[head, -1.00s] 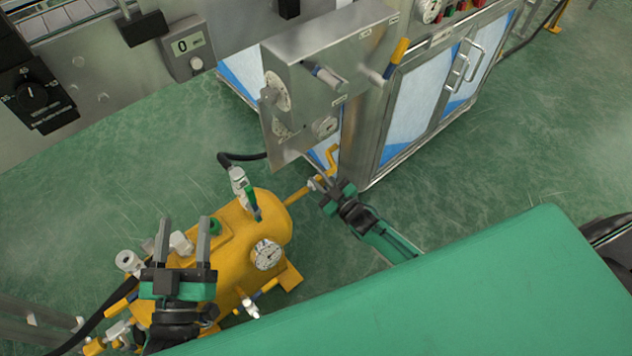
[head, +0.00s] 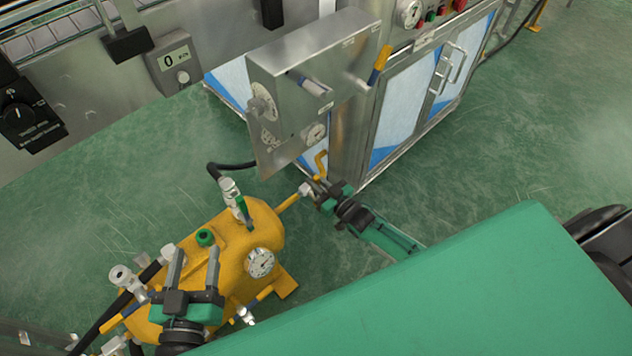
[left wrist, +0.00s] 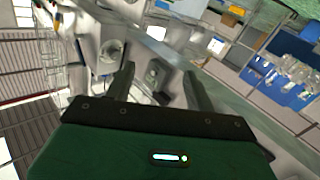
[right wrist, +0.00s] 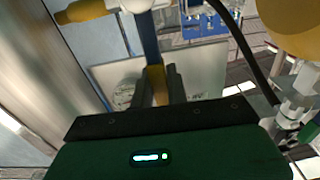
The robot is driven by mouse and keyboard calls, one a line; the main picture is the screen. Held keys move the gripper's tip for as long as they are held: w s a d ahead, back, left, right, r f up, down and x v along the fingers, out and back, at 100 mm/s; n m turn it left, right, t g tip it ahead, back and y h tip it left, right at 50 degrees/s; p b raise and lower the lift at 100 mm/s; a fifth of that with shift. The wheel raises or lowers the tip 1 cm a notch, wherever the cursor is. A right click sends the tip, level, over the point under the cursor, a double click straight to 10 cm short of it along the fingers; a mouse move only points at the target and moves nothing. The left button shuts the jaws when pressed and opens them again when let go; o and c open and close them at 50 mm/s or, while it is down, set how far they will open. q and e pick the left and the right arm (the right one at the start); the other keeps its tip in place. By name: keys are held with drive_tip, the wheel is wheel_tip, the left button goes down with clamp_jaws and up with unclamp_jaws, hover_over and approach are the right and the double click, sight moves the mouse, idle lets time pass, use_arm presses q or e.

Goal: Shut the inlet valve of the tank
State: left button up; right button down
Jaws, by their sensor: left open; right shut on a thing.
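The yellow tank (head: 215,245) lies at the lower left in the head view, with a round gauge (head: 260,263). A yellow pipe (head: 289,203) runs from its right end to a metal valve (head: 306,189). My right gripper (head: 320,187) is at this valve. In the right wrist view its fingers (right wrist: 160,85) are shut on a blue lever with a yellow end (right wrist: 151,45). A green-handled valve (head: 241,208) stands on the tank top, its black hose attached. My left gripper (head: 194,268) is open and empty above the tank; its fingers (left wrist: 158,85) show nothing between them.
A steel cabinet (head: 345,135) with a control box (head: 310,80) stands just behind the right gripper. A black hose (head: 232,165) runs from the green-handled valve towards the cabinet. Another valve (head: 125,280) is at the tank's left. Green floor (head: 510,130) is clear at right.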

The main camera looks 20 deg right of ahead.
sight(319, 184)
drive_tip(key=shift+d, duration=0.1)
drive_tip(key=c, duration=1.4)
unclamp_jaws()
drive_tip(key=shift+s+d, duration=0.1)
drive_tip(key=shift+s, duration=0.15)
drive_tip(key=p+v, duration=0.1)
drive_tip(key=v, duration=0.5)
use_arm(q)
drive_tip(key=s+f+g+y+p, duration=0.1)
drive_tip(key=s+f+g, duration=0.2)
drive_tip(key=f+g, duration=0.1)
drive_tip(key=shift+a+f+g, duration=0.35)
drive_tip(key=shift+f+g, duration=0.05)
drive_tip(key=shift+f, duration=0.5)
use_arm(e)
drive_tip(key=v, duration=0.7)
drive_tip(key=shift+s, duration=0.15)
